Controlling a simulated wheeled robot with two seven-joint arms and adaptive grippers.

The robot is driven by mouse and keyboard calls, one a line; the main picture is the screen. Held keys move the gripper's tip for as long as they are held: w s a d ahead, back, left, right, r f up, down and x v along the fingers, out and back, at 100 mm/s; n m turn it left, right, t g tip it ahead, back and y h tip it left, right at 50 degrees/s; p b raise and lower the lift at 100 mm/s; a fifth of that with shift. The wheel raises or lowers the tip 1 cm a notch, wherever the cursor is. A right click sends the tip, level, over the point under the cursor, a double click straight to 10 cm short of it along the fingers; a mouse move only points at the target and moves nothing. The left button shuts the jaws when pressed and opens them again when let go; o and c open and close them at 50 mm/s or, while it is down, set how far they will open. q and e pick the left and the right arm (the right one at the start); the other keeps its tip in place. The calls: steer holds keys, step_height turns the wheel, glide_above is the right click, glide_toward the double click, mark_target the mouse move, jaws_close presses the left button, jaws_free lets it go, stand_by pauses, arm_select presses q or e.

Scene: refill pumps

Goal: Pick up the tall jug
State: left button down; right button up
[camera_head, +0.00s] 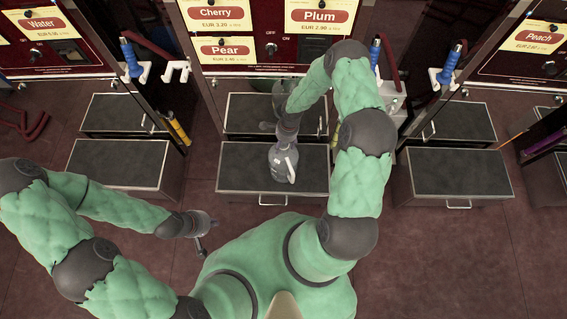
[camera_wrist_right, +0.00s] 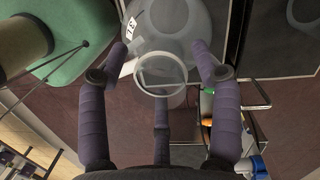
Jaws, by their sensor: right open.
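A clear grey jug (camera_head: 279,162) with a pale handle stands on the dark top of the middle front box. My right gripper (camera_head: 284,140) is right at the jug, on its far side. In the right wrist view, the clear jug (camera_wrist_right: 178,22) with a white label lies ahead, and its round mouth (camera_wrist_right: 160,73) is between my spread purple fingers (camera_wrist_right: 159,52). The fingers are open and not closed on it; contact is unclear. My left gripper (camera_head: 207,225) hangs at the lower left, away from the jug; its fingers are too small to read.
Dispensers labelled Cherry, Plum (camera_head: 320,16) and Pear stand behind, with Water (camera_head: 42,23) at left and Peach (camera_head: 540,37) at right. Blue-handled nozzles (camera_head: 376,52) hang beside them. Other front boxes (camera_head: 458,174) have bare tops.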

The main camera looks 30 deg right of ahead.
steer(key=f, duration=0.2)
steer(key=shift+a+f+b, duration=0.2)
steer(key=shift+f+b, duration=0.1)
jaws_close()
steer(key=shift+r, duration=0.2)
